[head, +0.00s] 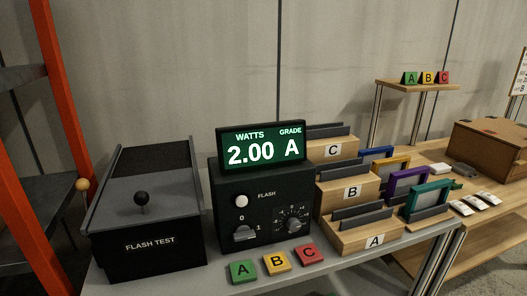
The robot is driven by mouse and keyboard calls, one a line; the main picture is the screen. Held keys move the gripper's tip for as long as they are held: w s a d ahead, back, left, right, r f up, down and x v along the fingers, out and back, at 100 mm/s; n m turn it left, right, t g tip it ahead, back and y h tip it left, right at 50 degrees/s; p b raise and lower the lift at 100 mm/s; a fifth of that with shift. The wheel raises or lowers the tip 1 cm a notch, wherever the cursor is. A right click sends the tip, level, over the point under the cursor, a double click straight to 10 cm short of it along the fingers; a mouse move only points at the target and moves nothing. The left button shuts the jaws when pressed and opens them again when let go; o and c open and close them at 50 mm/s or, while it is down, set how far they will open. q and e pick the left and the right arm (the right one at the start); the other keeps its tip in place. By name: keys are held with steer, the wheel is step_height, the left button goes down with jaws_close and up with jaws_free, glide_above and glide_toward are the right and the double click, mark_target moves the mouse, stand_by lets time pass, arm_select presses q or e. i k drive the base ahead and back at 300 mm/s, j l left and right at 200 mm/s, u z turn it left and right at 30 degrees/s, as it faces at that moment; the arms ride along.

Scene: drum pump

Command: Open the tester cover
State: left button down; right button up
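The flash tester is a black box (150,258) labelled "FLASH TEST" at the left end of the grey bench. Its dark grey cover (175,192) lies over the top, and a black ball knob (142,198) stands up near its front. The cover looks closed; the inside of the box is hidden. A black meter unit (262,195) stands to its right, with a lit display (262,148) reading "2.00 A" under "WATTS" and "GRADE". Neither of my grippers is in view.
Green, yellow and red tiles (276,262) lettered A, B, C lie before the meter. Wooden stepped racks (362,238) and coloured frames (408,182) stand to the right. An orange post (55,130) rises at the left, near a yellow ball (82,185).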

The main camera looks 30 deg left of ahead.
mark_target(141, 200)
steer(key=u, duration=1.7)
